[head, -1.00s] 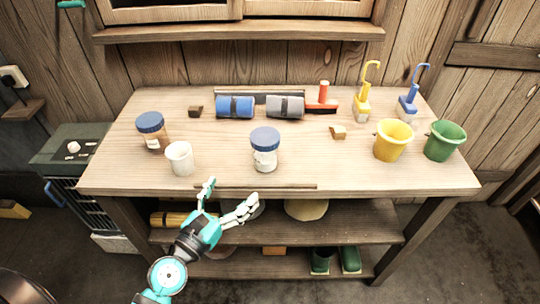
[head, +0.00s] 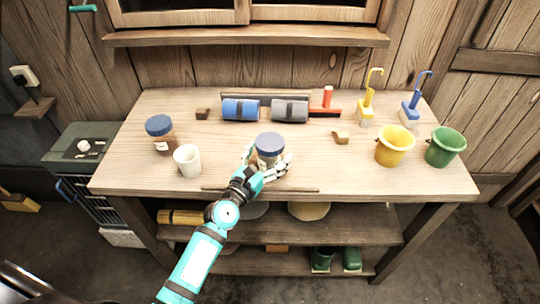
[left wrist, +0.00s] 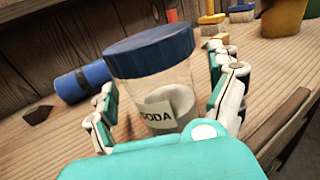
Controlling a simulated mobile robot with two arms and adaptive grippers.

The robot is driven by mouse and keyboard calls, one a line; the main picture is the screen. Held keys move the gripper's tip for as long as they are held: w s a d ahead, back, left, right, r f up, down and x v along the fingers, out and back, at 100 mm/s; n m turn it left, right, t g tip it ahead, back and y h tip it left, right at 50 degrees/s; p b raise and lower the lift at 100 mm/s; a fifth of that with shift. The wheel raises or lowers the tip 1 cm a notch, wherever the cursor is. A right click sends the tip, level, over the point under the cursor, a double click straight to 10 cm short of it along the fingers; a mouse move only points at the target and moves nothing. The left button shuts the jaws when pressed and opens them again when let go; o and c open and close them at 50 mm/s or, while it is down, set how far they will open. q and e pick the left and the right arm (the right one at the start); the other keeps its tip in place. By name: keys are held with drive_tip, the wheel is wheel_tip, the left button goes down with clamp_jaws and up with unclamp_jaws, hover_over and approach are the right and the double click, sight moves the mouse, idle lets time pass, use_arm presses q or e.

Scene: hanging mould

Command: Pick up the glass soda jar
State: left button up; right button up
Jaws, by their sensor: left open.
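The glass soda jar (head: 270,148) has a blue lid and white powder inside. It stands upright on the wooden table, near the middle of its front half. In the left wrist view the jar (left wrist: 158,80) shows a label reading SODA. My left gripper (head: 266,164) is open, with one finger on each side of the jar. In the left wrist view the fingers (left wrist: 168,100) flank the jar, and small gaps seem to show beside the glass. The jar's base is partly hidden by the gripper. My right gripper is not in view.
A blue-lidded brown jar (head: 161,134) and a white cup (head: 188,161) stand to the left. A thin stick (head: 300,190) lies along the front edge. Blue (head: 240,109) and grey (head: 290,110) rolls lie behind. Yellow (head: 394,146) and green (head: 445,148) buckets stand right.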

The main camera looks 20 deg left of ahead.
use_arm(q)
drive_tip(key=shift+w+d, duration=0.15)
drive_tip(key=shift+w, duration=0.35)
drive_tip(key=shift+s, duration=0.1)
drive_tip(key=shift+c, duration=0.3)
drive_tip(key=shift+c, duration=1.1)
drive_tip(key=c, duration=1.1)
drive_tip(key=shift+c, duration=0.5)
drive_tip(key=shift+r, duration=0.1)
